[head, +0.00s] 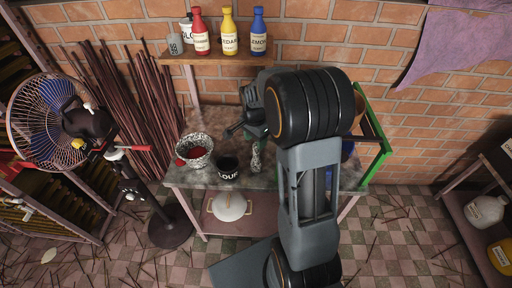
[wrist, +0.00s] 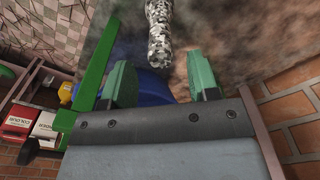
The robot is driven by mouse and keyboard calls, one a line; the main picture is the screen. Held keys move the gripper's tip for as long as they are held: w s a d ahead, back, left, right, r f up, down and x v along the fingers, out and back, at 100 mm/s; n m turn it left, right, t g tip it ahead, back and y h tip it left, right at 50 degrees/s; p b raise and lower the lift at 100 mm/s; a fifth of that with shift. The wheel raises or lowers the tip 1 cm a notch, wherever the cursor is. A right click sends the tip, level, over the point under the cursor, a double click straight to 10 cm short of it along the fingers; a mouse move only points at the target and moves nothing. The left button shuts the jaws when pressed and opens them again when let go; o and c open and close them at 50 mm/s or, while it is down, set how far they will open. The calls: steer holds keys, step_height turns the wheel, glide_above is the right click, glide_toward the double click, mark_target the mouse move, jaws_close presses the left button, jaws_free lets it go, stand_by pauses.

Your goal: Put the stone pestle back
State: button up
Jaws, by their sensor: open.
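The stone pestle, speckled black and white, shows at the top of the wrist view (wrist: 160,24), ahead of the gap between my fingertips. It appears apart from both fingers. In the head view a small speckled piece of the pestle (head: 256,156) shows on the table (head: 292,181), beside my arm. A speckled stone mortar (head: 205,157) with red stuff in it stands at the table's left end. My gripper (wrist: 160,80) is open, its two green fingers apart with nothing between them. In the head view my arm partly hides it.
A black cup (head: 228,170) stands between mortar and pestle. A blue container (wrist: 155,83) shows behind my fingers. A green frame (head: 376,145) edges the table's right end. A shelf (head: 215,58) with bottles hangs above, and a fan (head: 85,125) stands left.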

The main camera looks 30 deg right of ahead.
step_height(320, 180, up, 6)
steer(key=shift+s+a+f, duration=0.1)
steer(key=shift+a, duration=0.05)
steer(key=s+a+r+n+t, duration=0.2)
steer(key=s+a+n, duration=0.2)
steer(key=s+n, duration=0.3)
steer(key=s+a+r+n+t, duration=0.2)
steer(key=s+a+r+n, duration=0.1)
steer(key=s+n, duration=0.4)
steer(key=shift+s+a+n, duration=0.3)
steer(key=shift+s+a, duration=0.6)
